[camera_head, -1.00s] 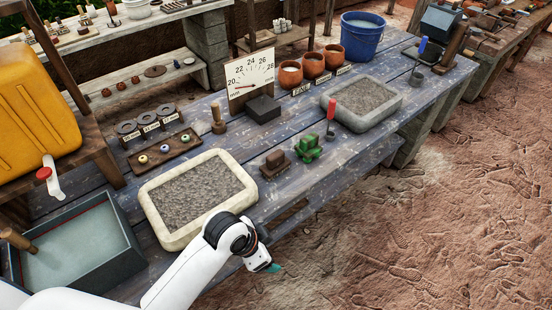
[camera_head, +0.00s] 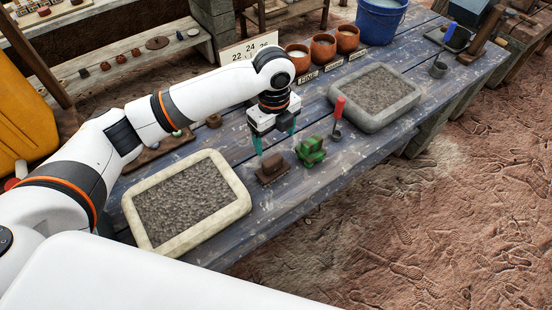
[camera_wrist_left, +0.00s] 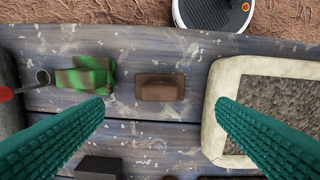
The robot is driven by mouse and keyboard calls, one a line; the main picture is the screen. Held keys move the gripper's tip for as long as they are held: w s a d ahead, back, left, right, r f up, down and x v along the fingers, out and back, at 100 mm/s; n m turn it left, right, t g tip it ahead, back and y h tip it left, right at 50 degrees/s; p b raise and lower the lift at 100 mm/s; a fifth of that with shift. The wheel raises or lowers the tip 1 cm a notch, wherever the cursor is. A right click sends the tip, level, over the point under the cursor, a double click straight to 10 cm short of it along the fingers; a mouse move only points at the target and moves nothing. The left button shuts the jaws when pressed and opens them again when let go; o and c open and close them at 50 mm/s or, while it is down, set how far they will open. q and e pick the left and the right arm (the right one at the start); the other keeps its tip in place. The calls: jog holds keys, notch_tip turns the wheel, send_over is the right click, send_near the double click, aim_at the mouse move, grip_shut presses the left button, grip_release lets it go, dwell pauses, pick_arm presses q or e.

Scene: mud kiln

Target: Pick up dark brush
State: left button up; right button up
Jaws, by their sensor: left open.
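The dark brush (camera_head: 272,169), a small brown block with a raised grip on top, lies on the blue-grey plank table between the pale-rimmed tray and the green block. It also shows in the left wrist view (camera_wrist_left: 160,87). My left gripper (camera_head: 274,144) is open and empty above the brush, its teal fingers pointing down. In the left wrist view the brush appears in the gap between the spread fingers (camera_wrist_left: 161,103), slightly above the line of their tips; the fingers do not touch it. My right gripper is out of view.
A green block (camera_head: 311,151) stands close beside the brush, with a red-handled tool (camera_head: 339,108) just behind it. The pale-rimmed gravel tray (camera_head: 236,211) is left of the brush. A grey-rimmed tray (camera_head: 376,122) lies farther right. Bare planks lie in front of the brush.

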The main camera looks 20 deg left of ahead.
pick_arm(q)
jog(key=p, duration=0.1)
send_over(272, 160)
jog(key=f, duration=0.5)
jog(key=shift+s+d+f, duration=0.25)
jog(key=shift+s+d, duration=0.1)
jog(key=shift+f, duration=0.55)
jog(key=f, duration=0.1)
jog(key=f+p, duration=0.1)
jog(key=f, duration=0.2)
jog(key=shift+w+a+f+p, duration=0.2)
jog(key=shift+w+a+p, duration=0.1)
jog(key=shift+w+p, duration=0.05)
jog(key=shift+f, duration=0.25)
jog(key=c, duration=1.1)
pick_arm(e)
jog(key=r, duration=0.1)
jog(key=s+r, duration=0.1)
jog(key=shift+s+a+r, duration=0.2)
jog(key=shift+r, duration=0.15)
pick_arm(q)
jog(key=shift+r, duration=0.1)
